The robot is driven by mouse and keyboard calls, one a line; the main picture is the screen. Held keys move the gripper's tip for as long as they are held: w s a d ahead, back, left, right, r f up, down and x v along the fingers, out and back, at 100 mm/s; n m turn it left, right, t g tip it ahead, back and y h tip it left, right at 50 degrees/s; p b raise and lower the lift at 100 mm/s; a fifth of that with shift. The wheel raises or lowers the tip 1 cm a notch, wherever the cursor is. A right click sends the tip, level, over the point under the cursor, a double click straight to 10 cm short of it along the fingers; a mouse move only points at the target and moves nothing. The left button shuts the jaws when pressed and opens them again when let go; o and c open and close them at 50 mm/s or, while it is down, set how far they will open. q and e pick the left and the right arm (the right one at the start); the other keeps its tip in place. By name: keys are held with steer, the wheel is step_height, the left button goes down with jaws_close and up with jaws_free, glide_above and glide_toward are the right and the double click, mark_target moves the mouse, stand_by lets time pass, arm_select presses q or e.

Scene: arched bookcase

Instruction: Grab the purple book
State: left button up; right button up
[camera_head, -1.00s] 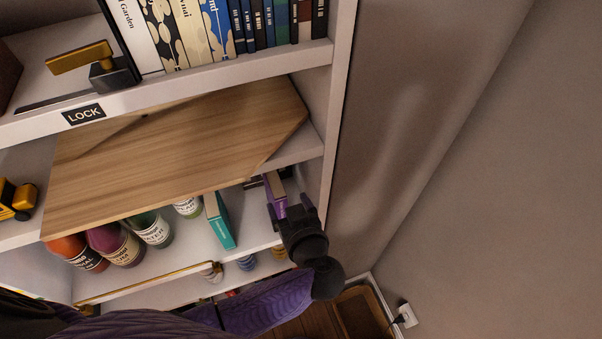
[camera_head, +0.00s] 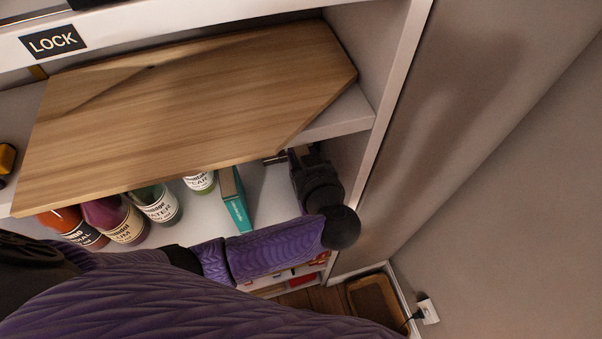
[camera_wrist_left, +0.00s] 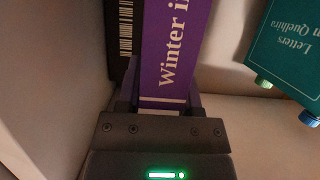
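The purple book stands upright on the shelf in the left wrist view (camera_wrist_left: 168,50), with "Winter i..." in pale letters on its spine. In the head view it is hidden behind my left gripper and the wooden board. My left gripper (camera_head: 300,160) reaches into the shelf compartment near the right side wall. In the left wrist view its two fingers (camera_wrist_left: 163,98) stand on either side of the book's lower spine, close to it. They look open around it; firm contact cannot be made out. My right gripper is not in view.
A teal book (camera_head: 236,203) stands left of my gripper; it also shows in the left wrist view (camera_wrist_left: 290,50). A dark book (camera_wrist_left: 121,35) is left of the purple one. A wooden board (camera_head: 190,105) juts out above. Several bottles (camera_head: 155,205) stand farther left.

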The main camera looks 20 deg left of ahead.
arm_select(q)
jaws_close()
stand_by(1.0)
